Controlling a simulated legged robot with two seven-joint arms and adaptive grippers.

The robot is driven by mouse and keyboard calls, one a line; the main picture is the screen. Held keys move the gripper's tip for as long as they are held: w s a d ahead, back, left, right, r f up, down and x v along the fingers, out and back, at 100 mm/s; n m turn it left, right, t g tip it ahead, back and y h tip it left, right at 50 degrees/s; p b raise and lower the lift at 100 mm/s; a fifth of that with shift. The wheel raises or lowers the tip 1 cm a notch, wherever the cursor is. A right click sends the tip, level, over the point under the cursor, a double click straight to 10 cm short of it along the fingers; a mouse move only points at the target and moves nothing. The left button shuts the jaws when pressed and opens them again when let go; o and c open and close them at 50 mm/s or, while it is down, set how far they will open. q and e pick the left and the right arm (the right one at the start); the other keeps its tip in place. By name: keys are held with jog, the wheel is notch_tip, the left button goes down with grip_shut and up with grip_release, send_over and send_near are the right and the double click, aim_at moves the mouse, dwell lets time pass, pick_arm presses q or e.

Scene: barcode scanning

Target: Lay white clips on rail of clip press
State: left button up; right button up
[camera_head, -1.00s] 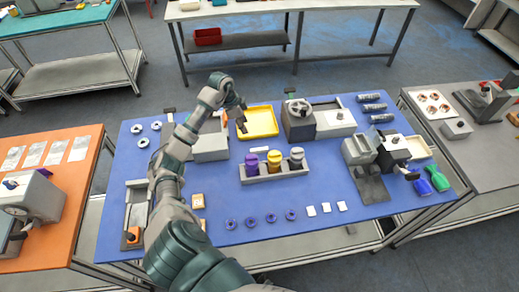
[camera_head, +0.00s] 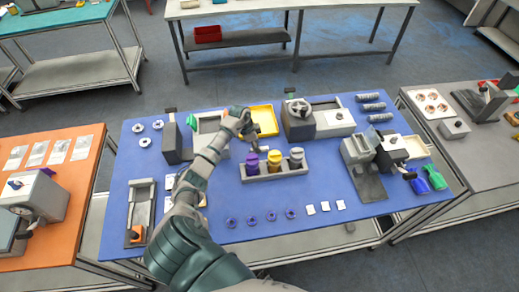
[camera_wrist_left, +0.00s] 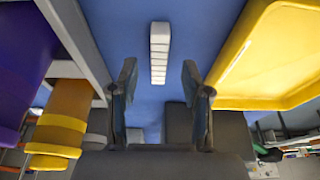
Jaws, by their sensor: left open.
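A white segmented strip (camera_wrist_left: 160,52), which looks like a row of white clips, lies on the blue table in the left wrist view. My left gripper (camera_wrist_left: 159,68) is open, with one finger on each side of the strip's line in that view; I see no contact. In the head view my left gripper (camera_head: 255,142) is above the table between the yellow tray and the bottle rack, and it hides the strip. Three small white squares (camera_head: 325,206) lie near the front edge. Which machine is the clip press is unclear; a grey one with a wheel (camera_head: 300,118) stands at the back. My right gripper is not in view.
The yellow tray (camera_wrist_left: 232,104) is close on the right in the wrist view. The grey rack (camera_head: 282,174) with purple, yellow and white-grey bottles stands in front. Blue rings (camera_head: 271,218) lie near the front edge.

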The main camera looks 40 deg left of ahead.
pick_arm(q)
jog(key=x, duration=0.2)
jog(key=shift+w+f, duration=0.2)
jog(key=shift+f, duration=0.15)
jog(key=shift+d, duration=0.1)
grip_shut()
